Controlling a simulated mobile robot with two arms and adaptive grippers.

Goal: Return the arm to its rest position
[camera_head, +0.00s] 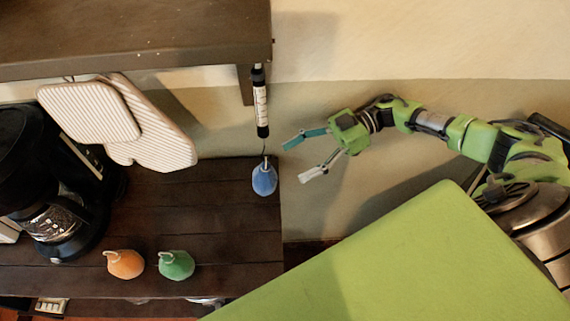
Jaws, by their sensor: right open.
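My right arm comes in from the right side of the head view. Its gripper (308,154) is open and empty, with its two fingers spread toward the left. It is in the air beside the right end of the dark wooden counter (215,225), apart from everything. A blue bulb-shaped object (264,179) is at the counter's right edge, left of the gripper and below a hanging tube. My left gripper is not in view.
An orange bulb (124,264) and a green bulb (176,265) sit near the counter's front. A coffee maker (50,190) stands left. A striped oven mitt (160,140) and a black-and-white tube (261,105) hang below the dark shelf (130,35).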

